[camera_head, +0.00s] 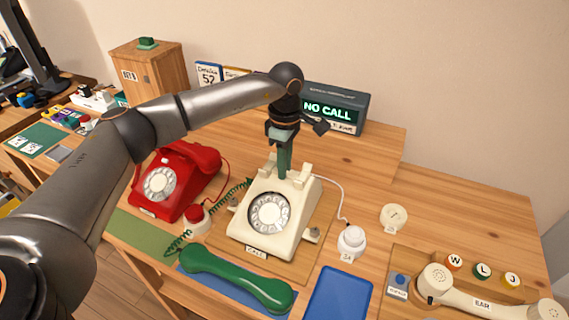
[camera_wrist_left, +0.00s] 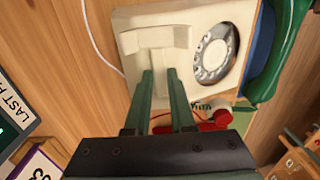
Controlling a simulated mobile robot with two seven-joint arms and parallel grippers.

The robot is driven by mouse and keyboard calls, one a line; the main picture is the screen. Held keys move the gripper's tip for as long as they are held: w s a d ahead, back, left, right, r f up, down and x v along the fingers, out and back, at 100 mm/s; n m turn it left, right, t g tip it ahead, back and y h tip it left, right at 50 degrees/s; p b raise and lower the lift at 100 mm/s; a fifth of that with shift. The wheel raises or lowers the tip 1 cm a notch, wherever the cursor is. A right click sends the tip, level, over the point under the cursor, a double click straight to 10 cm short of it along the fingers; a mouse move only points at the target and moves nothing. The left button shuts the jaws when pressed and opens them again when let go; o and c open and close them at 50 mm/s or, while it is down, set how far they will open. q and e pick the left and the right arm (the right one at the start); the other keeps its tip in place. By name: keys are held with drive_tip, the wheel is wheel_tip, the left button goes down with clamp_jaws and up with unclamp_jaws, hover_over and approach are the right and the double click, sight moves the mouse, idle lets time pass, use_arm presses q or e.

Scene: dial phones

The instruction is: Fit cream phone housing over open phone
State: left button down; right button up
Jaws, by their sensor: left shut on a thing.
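The cream phone housing (camera_head: 290,200), with a pale rotary dial (camera_head: 269,212) on its sloped front, stands upright over a wooden board in the middle of the table. My left gripper (camera_head: 284,172) reaches down from above onto its top, between the cradle prongs. In the left wrist view, its two green fingers (camera_wrist_left: 161,78) are close together on the cream housing's cradle part (camera_wrist_left: 155,45). The open phone under the housing is hidden, so I cannot tell whether the housing rests fully down. My right gripper is not in view.
A red phone (camera_head: 180,180) stands left. A green handset (camera_head: 237,278) lies in front, beside a blue mat (camera_head: 339,293). A cream handset (camera_head: 482,301) lies at right. A white round part (camera_head: 351,241) stands close right. A "NO CALL" display (camera_head: 335,108) stands behind.

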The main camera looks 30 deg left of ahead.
use_arm(q)
drive_tip(key=shift+w, duration=0.4)
idle(0.8)
drive_tip(key=shift+f+b, duration=0.5)
drive_tip(key=shift+f, duration=0.3)
idle(0.4)
drive_tip(key=c, duration=0.7)
unclamp_jaws()
wheel_tip(320, 180, up, 12)
drive_tip(key=shift+w+r, duration=0.1)
drive_tip(key=shift+r, duration=0.15)
